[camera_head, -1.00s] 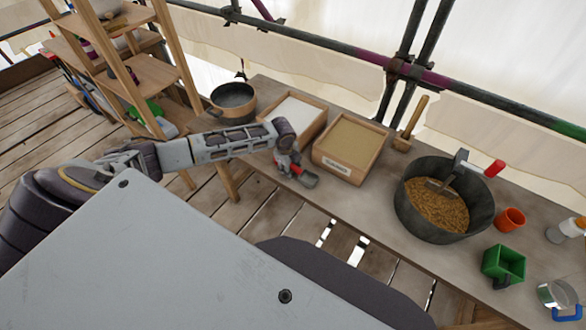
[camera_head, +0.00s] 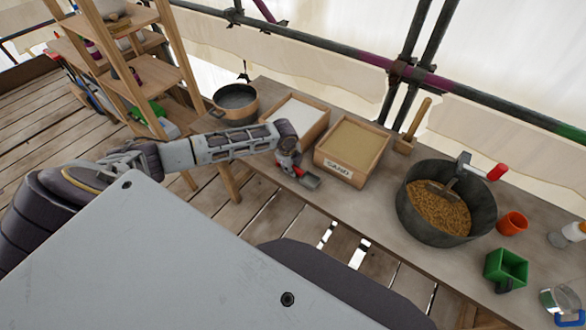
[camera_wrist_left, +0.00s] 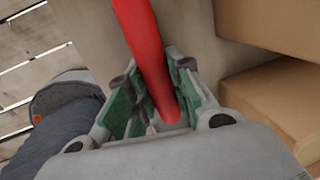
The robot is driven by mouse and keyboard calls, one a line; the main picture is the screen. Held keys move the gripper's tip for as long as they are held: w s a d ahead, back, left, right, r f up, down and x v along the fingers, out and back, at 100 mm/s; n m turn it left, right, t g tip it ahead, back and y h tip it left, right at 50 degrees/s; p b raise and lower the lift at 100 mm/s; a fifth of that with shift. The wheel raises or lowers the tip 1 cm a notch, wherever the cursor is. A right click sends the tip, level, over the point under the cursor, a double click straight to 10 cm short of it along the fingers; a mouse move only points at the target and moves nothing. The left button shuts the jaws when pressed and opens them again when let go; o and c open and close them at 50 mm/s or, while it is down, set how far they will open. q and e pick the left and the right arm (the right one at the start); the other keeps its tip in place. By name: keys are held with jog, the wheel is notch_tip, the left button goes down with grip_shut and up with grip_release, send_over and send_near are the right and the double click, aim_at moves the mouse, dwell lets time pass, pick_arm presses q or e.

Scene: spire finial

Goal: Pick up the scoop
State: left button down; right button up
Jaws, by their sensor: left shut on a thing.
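The scoop has a red handle and a grey metal head (camera_head: 311,181). It is over the near edge of the bench, in front of the white-filled box. My left gripper (camera_head: 290,163) is shut on the scoop's handle. In the left wrist view the red handle (camera_wrist_left: 145,50) runs up between the green-padded fingers of my left gripper (camera_wrist_left: 152,105). The scoop's head is not visible there. I cannot tell whether the scoop touches the bench. My right gripper is not in view.
The white-filled box (camera_head: 318,137) and sand box (camera_head: 378,165) stand behind the scoop. A grey pan (camera_head: 237,117) is to the left. A dark tub (camera_head: 415,222), orange cup (camera_head: 512,223) and green container (camera_head: 504,269) are right. A wooden shelf (camera_head: 150,75) stands left.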

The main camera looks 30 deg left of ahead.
pick_arm(q)
jog(key=shift+r, duration=4.95)
